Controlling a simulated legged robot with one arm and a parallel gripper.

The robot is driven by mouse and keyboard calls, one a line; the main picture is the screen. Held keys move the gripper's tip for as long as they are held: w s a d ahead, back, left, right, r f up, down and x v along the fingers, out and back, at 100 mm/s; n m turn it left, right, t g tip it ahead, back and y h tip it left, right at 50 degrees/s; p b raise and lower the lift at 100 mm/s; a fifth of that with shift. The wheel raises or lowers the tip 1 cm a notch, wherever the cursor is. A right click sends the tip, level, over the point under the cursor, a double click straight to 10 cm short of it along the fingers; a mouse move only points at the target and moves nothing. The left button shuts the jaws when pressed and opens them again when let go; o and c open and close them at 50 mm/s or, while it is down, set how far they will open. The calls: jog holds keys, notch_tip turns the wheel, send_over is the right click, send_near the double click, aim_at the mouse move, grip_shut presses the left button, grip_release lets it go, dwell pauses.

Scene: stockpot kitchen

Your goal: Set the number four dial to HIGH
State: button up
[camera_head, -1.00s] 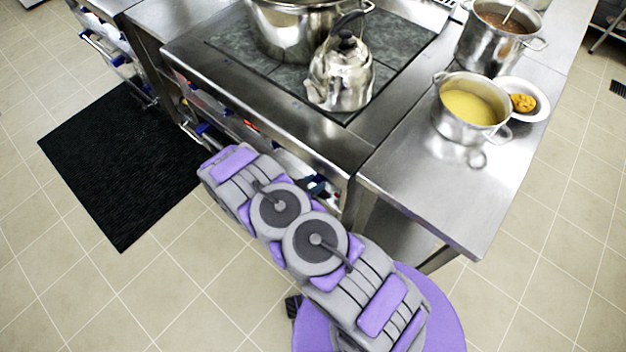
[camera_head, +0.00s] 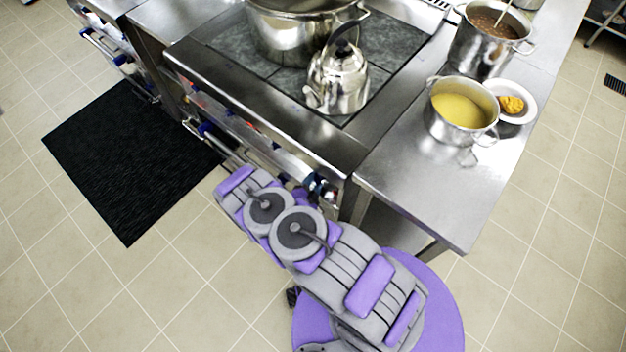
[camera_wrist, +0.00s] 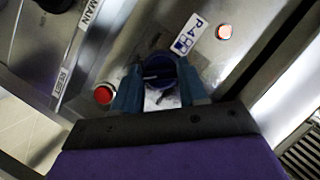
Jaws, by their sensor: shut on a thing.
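The number four dial (camera_wrist: 158,70) is a round dark blue knob with a pale pointer line, beside a white label (camera_wrist: 190,35) reading "P 4" on the metal panel. In the wrist view my gripper (camera_wrist: 160,83) has its two teal fingers on either side of the dial, shut on it. The panel marks for HIGH cannot be read. In the head view my arm reaches the stove's front panel, and its fingers are hidden.
A kettle (camera_head: 338,80) and a large pot (camera_head: 290,30) stand on the stove top. A pot of yellow soup (camera_head: 462,110) is on the right counter. A black mat (camera_head: 130,165) lies on the floor.

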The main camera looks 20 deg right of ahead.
jog(key=shift+s+f+m+t+p, duration=0.15)
jog(key=shift+m+t+p, duration=0.25)
jog(key=shift+m, duration=0.7)
jog(key=shift+f+m+t+h+b, duration=0.2)
jog(key=shift+m+t+b, duration=0.35)
jog(key=shift+m+b, duration=0.8)
jog(key=shift+f+m+t+h+b, duration=0.1)
jog(key=shift+m+t+h+b, duration=0.4)
jog(key=shift+m+b, duration=0.85)
jog(key=shift+f+m+t+h+b, duration=0.1)
jog(key=shift+m+t+b, duration=0.7)
jog(key=shift+m, duration=0.9)
jog(key=shift+m+h+b, duration=0.3)
jog(key=shift+m+b, duration=0.6)
jog(key=shift+m, duration=0.1)
jog(key=shift+m+h+b, duration=0.5)
jog(key=shift+m+b, duration=0.2)
jog(key=shift+m, duration=0.5)
